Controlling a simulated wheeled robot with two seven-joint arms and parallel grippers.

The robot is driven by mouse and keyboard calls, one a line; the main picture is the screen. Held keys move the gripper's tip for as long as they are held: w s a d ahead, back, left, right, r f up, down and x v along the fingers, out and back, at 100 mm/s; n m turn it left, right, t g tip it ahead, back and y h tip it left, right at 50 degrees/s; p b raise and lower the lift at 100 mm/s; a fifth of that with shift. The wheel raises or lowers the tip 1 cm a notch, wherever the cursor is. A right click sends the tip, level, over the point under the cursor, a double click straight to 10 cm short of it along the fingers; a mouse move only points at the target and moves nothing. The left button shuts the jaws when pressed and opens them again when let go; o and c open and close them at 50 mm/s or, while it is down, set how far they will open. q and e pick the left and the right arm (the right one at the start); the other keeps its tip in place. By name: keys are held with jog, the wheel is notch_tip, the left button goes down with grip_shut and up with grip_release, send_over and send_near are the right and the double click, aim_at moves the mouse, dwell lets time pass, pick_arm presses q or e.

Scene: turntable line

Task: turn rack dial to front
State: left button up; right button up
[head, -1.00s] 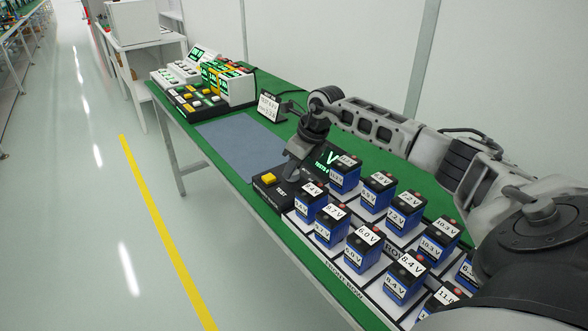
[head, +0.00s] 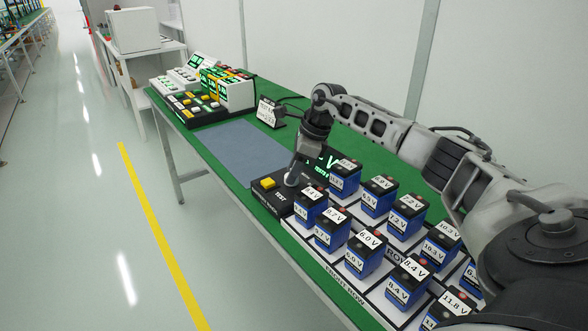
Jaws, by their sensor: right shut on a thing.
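My right gripper (head: 291,180) points down at the right part of a black box (head: 268,194) on the green bench. Its fingertips are shut on a small dial on the box top, and they hide most of it, so where the dial points cannot be read. A yellow button (head: 268,183) sits on the box to the left of the fingers. A dark display with green figures (head: 318,168) stands behind the box, partly hidden by my right gripper. My left gripper is not in view.
Blue batteries with voltage labels (head: 355,250) stand in rows on a white rack (head: 334,262) right of the box. A grey mat (head: 240,146) lies clear to the left. Beyond it stand a small sign (head: 268,111) and a button console (head: 196,108).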

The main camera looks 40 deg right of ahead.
jog(key=o, duration=1)
jog(key=shift+r, duration=0.1)
jog(key=v, duration=1.6)
